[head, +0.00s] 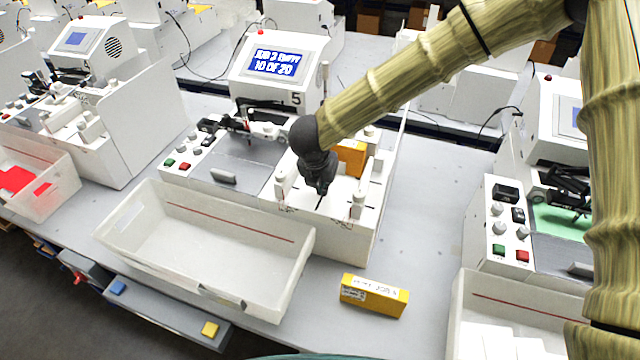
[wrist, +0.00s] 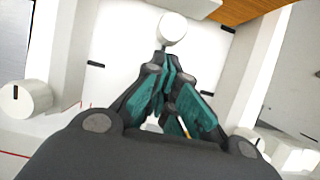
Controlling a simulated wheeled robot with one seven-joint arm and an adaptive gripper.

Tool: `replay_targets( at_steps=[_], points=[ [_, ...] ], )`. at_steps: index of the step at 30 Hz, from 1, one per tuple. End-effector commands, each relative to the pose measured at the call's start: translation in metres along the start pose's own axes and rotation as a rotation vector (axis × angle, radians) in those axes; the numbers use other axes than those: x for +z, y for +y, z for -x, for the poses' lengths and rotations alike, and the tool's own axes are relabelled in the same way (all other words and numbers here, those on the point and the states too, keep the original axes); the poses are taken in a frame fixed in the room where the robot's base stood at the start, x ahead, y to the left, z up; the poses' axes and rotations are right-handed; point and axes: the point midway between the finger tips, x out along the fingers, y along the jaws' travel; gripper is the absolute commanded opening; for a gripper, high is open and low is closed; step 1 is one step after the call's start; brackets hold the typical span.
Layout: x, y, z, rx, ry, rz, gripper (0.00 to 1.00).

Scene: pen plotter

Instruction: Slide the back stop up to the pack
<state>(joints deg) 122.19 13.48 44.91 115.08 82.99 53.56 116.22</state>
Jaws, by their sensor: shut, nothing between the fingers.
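My gripper (head: 320,190) points down over the white feed bay of the plotter marked 5 and hides part of it. Its teal-padded fingers (wrist: 172,82) are shut and empty in the wrist view. A round white knob (wrist: 173,28) shows just beyond the fingertips; I cannot tell whether they touch, or whether it belongs to the back stop. An orange block (head: 353,156) stands in the bay behind my gripper, and its orange-brown face also shows in the wrist view (wrist: 250,10). I cannot tell for certain whether it is the pack.
White posts (head: 358,205) stand at the bay's front corners. The plotter's screen (head: 276,63) reads "10 OF 20". An open white bin (head: 130,240) stands in front, and a labelled yellow box (head: 375,296) lies right of it. The table right of the plotter is clear.

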Motion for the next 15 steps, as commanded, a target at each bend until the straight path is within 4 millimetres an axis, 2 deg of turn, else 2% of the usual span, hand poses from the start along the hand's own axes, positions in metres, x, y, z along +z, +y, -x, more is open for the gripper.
replay_targets(
  at_steps=[15],
  points=[
    [0.0077,-0.0004,-0.0059,-0.001,0.0,-0.003,0.0]
  ],
)
